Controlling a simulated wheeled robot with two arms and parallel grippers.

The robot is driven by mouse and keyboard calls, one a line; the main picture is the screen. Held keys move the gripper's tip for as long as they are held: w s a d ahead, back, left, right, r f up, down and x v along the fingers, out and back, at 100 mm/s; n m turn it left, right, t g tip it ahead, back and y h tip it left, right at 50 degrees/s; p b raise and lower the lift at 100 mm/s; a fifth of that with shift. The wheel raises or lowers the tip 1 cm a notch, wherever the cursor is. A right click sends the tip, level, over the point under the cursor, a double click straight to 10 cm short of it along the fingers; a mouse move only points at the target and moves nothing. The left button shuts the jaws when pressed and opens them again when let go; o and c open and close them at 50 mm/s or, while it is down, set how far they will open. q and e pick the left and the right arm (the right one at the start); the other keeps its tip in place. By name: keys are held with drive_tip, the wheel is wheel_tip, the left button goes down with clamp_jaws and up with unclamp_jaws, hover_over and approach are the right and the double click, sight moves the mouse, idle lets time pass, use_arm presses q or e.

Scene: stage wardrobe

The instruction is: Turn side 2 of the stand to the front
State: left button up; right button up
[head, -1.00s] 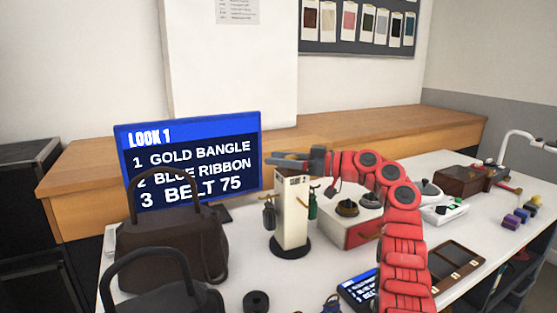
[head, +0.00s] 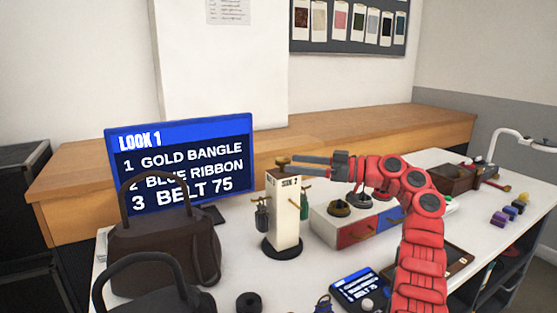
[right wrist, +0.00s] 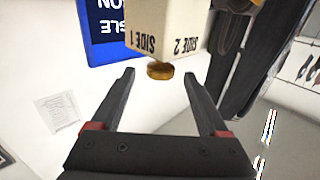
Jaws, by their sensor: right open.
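The stand (head: 285,225) is a white square column on a round black base, with brass side hooks and a brass knob (head: 282,160) on top. Its label reading SIDE 2 faces front, slightly right. A dark item (head: 262,216) hangs at its left; a green one (head: 304,207) hangs at its right. My right gripper (head: 295,161) is open at the stand's top, coming from the right. In the right wrist view, the knob (right wrist: 160,70) lies between the open fingertips, with SIDE 1 and SIDE 2 labels upside down above it. My left gripper is not in view.
A LOOK 1 screen (head: 190,150) stands behind. A dark handbag (head: 165,250) is at the left, another bag in front of it. A box with red and blue fronts (head: 356,232) stands close right of the stand. A small tablet (head: 352,288) lies in front.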

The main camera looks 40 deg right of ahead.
drive_tip(key=v, duration=1)
drive_tip(key=shift+p, duration=0.35)
drive_tip(key=shift+r, duration=0.1)
